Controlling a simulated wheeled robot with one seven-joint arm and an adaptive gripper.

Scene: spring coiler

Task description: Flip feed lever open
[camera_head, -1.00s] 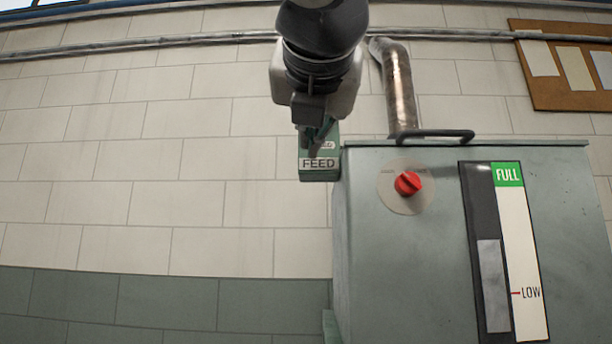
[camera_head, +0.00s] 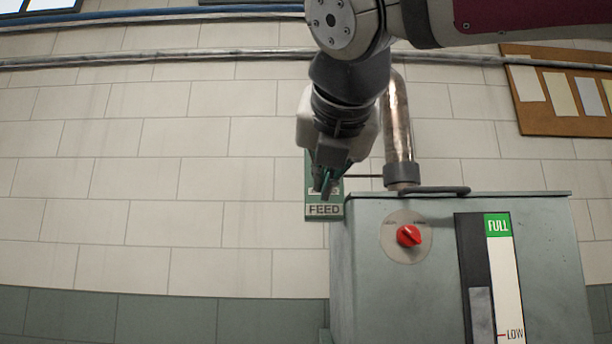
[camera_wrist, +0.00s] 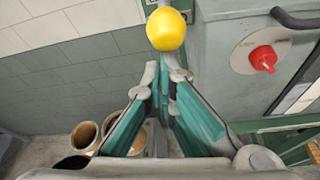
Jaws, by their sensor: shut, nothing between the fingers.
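The green feed unit (camera_head: 324,210), labelled FEED, sits against the left side of the grey-green cabinet. My gripper (camera_head: 327,184) is in front of its upper part and hides most of it. In the wrist view a yellow ball knob (camera_wrist: 166,29), apparently the feed lever's end, is just beyond my gripper's fingertips (camera_wrist: 165,74). The fingers are shut with nothing between them. I cannot tell whether they touch the knob or its stem. The knob does not show in the head view.
The cabinet (camera_head: 370,290) carries a red rotary knob (camera_head: 408,236) and a FULL/LOW level gauge (camera_head: 500,270). A metal pipe (camera_head: 398,130) and a dark handle (camera_head: 437,190) are at its top. Round containers (camera_wrist: 84,136) stand below left. The wall left is clear.

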